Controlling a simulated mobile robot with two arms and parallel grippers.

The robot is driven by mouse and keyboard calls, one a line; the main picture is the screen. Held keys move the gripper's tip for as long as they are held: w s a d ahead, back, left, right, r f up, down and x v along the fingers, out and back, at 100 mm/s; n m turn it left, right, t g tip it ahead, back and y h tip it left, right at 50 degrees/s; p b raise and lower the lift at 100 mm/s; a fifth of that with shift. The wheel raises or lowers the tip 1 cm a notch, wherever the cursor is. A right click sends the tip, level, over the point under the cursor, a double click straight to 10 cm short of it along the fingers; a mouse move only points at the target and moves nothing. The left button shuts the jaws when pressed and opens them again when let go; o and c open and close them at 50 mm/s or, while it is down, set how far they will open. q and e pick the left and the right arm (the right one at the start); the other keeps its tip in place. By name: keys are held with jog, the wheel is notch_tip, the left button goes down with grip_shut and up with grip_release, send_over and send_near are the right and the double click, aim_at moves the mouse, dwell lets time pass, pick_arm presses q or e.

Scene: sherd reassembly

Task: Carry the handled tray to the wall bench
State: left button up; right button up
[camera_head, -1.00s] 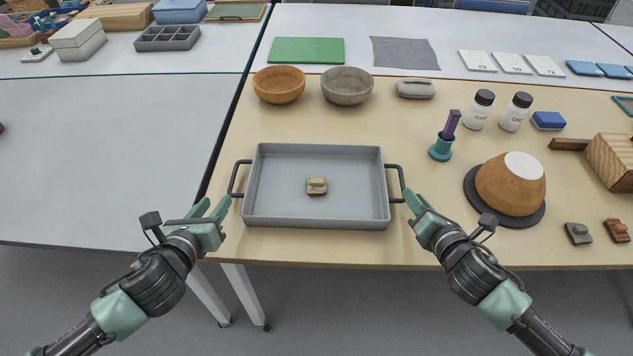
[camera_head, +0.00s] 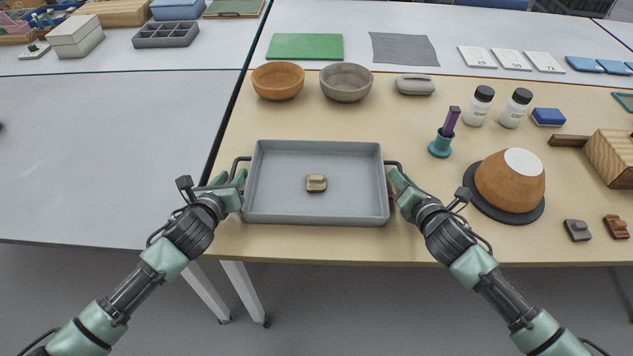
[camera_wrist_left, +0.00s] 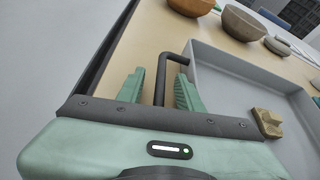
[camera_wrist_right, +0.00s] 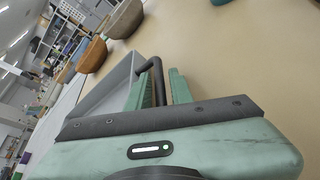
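The grey handled tray (camera_head: 315,212) lies flat on the beige bench, near its front edge, with a dark bar handle on each short side. A small tan sherd-like block (camera_head: 316,182) sits inside it. My left gripper (camera_head: 236,180) is at the left handle (camera_wrist_left: 161,82); its fingers stand apart on both sides of the bar, with visible gaps. My right gripper (camera_head: 393,178) is at the right handle (camera_wrist_right: 157,78); its fingers straddle the bar closely, with a small gap showing on one side. Which bench is the wall bench is not clear.
Orange (camera_head: 278,81) and grey (camera_head: 346,82) bowls stand behind the tray. A terracotta pot (camera_head: 508,183) on a dark disc and a teal holder (camera_head: 441,146) are to its right. A white table (camera_head: 110,150) adjoins on the left, mostly bare in front.

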pick_arm(q)
jog(key=shift+w, duration=0.1)
jog(key=c, duration=0.6)
pick_arm(e)
grip_shut()
pick_arm(q)
grip_shut()
dwell(0.6)
